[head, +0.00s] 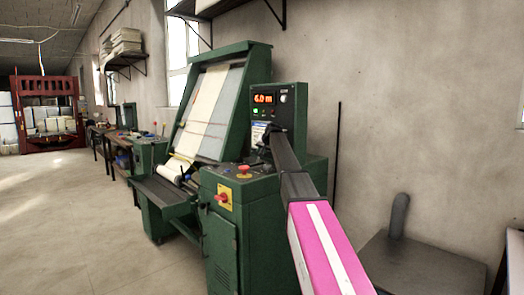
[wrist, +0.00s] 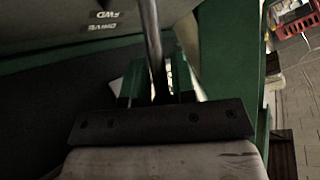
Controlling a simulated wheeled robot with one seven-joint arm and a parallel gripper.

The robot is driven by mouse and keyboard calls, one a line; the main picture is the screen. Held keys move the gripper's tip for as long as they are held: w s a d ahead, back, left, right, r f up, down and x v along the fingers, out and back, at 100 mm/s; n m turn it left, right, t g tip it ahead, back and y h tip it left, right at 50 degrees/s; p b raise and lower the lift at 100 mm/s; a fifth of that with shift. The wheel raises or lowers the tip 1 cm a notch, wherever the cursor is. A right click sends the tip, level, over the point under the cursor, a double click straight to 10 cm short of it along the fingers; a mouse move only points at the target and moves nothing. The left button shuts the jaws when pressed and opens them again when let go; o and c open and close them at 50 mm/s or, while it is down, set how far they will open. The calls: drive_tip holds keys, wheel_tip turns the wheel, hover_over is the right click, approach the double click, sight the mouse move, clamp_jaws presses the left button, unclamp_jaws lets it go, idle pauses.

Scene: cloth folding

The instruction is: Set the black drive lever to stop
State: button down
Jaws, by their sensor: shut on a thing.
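The drive lever (wrist: 152,40) shows in the wrist view as a dark grey rod running up from between my gripper's fingers. My gripper (wrist: 157,86) is shut on it. Upside-down DRIVE and FWD lettering (wrist: 103,21) stands on the panel to the left of the rod. In the head view my gripper (head: 264,137) is at the control post of the green machine (head: 222,228), below the lit display (head: 264,99). My own arm and gripper hide the lever there, and I cannot make out its position or a stop mark.
A red button on a yellow plate (head: 223,197) is on the machine's front, and another red button (head: 244,170) is on its top, left of my arm. A sloped board with pale cloth (head: 210,110) rises behind. A dark flat surface (head: 425,266) lies right. Open floor is left.

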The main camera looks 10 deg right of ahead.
drive_tip(key=s+a+t+h, duration=0.1)
drive_tip(key=a+r+n+t+h, duration=0.1)
drive_tip(key=shift+s+a+r+n, duration=0.1)
drive_tip(key=shift+s+a+n, duration=0.2)
drive_tip(key=shift+s, duration=0.1)
drive_tip(key=shift+s+a+r, duration=0.2)
drive_tip(key=shift+a, duration=0.3)
drive_tip(key=c, duration=0.9)
unclamp_jaws()
drive_tip(key=shift+a, duration=0.1)
drive_tip(key=shift+s+f, duration=0.1)
drive_tip(key=shift+s, duration=0.05)
drive_tip(key=v, duration=1)
drive_tip(key=shift+s, duration=0.3)
